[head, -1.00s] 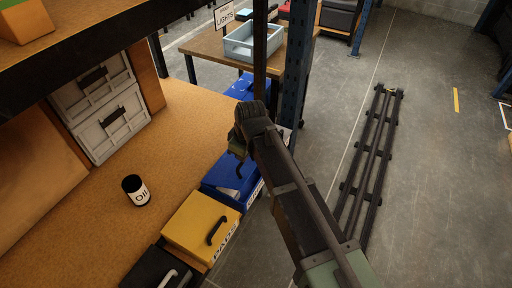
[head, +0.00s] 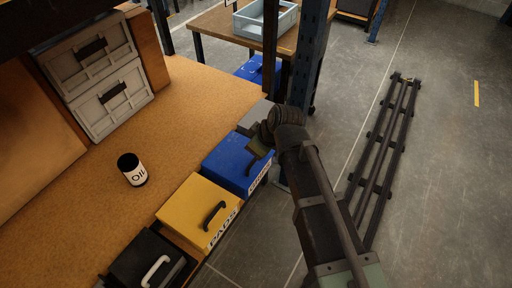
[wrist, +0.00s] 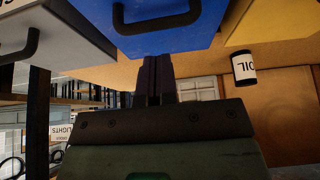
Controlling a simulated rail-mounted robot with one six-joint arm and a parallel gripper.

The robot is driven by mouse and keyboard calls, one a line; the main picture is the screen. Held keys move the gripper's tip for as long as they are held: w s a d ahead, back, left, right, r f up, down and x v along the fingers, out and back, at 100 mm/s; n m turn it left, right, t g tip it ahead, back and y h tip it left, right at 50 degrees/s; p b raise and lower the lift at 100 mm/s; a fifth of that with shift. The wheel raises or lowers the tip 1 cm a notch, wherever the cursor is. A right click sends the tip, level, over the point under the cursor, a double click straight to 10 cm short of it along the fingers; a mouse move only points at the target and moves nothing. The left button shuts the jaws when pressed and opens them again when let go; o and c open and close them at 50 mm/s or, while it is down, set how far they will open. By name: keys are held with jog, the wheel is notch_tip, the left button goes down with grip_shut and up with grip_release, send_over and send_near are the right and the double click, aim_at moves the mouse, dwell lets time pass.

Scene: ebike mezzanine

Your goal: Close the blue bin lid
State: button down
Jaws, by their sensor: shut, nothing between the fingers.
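The blue bin (head: 232,163) sits in the row at the table's edge, beyond the yellow bin. Its top looks flat and covered by the blue lid (head: 238,155), with no opening showing. In the wrist view the blue lid (wrist: 165,38) fills the top middle, with its dark handle (wrist: 155,22). My gripper (head: 257,158) is over the bin's right side, partly hiding it. In the wrist view my gripper's fingers (wrist: 155,68) are together and empty, close to the blue edge. I cannot tell whether they touch it.
The yellow bin (head: 193,208) and black bin (head: 140,262) stand nearer, and a grey bin (head: 256,114) beyond. An oil can (head: 132,170) stands on the table. A dark blue post (head: 307,65) rises just behind my gripper. Floor to the right is mostly free.

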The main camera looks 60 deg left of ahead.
notch_tip(320, 180, up, 3)
jog(key=shift+s+a+r+p, duration=0.1)
jog(key=shift+a+r+p, duration=0.05)
jog(key=shift+p, duration=0.85)
jog(key=d+p+v, duration=0.1)
jog(key=p+v, duration=0.6)
jog(key=v, duration=0.2)
jog(key=shift+w+f, duration=0.25)
jog(key=shift+f, duration=0.1)
jog(key=shift+d, duration=0.1)
